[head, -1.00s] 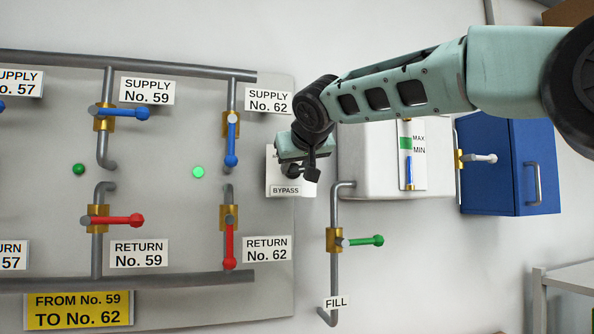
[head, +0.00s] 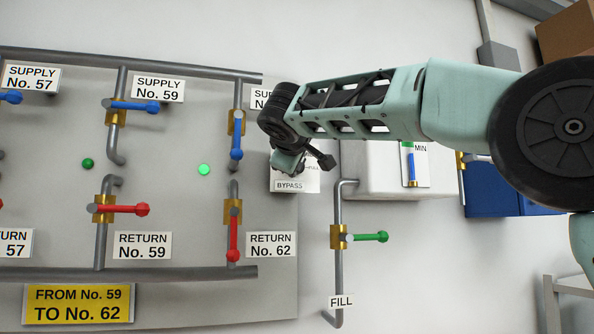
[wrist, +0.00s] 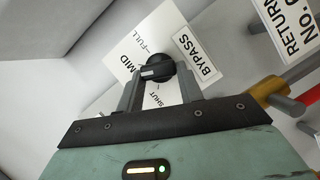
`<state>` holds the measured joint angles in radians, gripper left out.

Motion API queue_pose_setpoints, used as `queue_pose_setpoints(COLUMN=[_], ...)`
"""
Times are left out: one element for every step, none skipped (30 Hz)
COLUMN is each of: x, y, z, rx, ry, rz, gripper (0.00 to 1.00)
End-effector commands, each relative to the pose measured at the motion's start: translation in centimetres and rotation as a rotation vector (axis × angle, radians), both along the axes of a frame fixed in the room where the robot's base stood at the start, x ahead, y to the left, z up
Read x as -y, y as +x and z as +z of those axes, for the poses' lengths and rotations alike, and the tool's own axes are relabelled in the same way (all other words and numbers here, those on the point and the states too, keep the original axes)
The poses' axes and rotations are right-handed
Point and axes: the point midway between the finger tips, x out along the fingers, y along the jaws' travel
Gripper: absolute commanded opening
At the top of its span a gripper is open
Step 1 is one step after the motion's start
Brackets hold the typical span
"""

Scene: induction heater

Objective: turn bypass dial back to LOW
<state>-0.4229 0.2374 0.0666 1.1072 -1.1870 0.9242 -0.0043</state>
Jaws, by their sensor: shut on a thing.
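The bypass dial (wrist: 157,68) is a black knob on a white plate (wrist: 172,20) in the wrist view. The plate carries the words FULL, MID and SHUT and a BYPASS label (wrist: 196,57); I cannot read LOW on it. A pale mark on the knob faces left, toward the MID side. My gripper (wrist: 159,74) has its two grey fingers on either side of the knob and is shut on it. In the head view my gripper (head: 287,162) is at the bypass plate (head: 312,183) and covers the dial.
The supply No. 62 valve (head: 236,150) with a blue handle and the return No. 62 valve (head: 233,238) with a red handle are left of my gripper. The fill valve (head: 370,237) with a green handle is below right. A white tank (head: 372,175) stands to the right.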

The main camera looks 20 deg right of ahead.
Motion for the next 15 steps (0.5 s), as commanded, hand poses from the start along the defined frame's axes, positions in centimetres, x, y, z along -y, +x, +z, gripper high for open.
queue_pose_setpoints(x=[-0.17,-0.18,-0.20,-0.21,-0.22,-0.22,-0.23,-0.23,-0.23,-0.24,-0.24,-0.24,-0.25,-0.26,-0.26], y=[-0.04,-0.03,-0.02,-0.03,-0.02,-0.01,-0.02,-0.01,-0.01,-0.01,-0.01,-0.01,-0.01,-0.01,0.00], z=[-0.44,-0.49,-0.53,-0.58,-0.61,-0.64,-0.68,-0.69,-0.71,-0.73,-0.73,-0.73,-0.73,-0.74,-0.74], rx=[0.002,0.002,0.003,0.002,0.001,0.001,0.001,0.001,0.002,0.002,0.001,0.001,0.001,0.001,0.001], ry=[-0.044,-0.071,-0.106,-0.131,-0.156,-0.187,-0.210,-0.232,-0.260,-0.278,-0.298,-0.321,-0.336,-0.351,-0.368], rz=[0.002,0.002,0.002,0.002,0.003,0.003,0.003,0.003,0.003,0.003,0.002,0.003,0.003,0.003,0.003], gripper=[0.14,0.14,0.14,0.14,0.14,0.14,0.14,0.14,0.14,0.14,0.14,0.14,0.14,0.14,0.14])
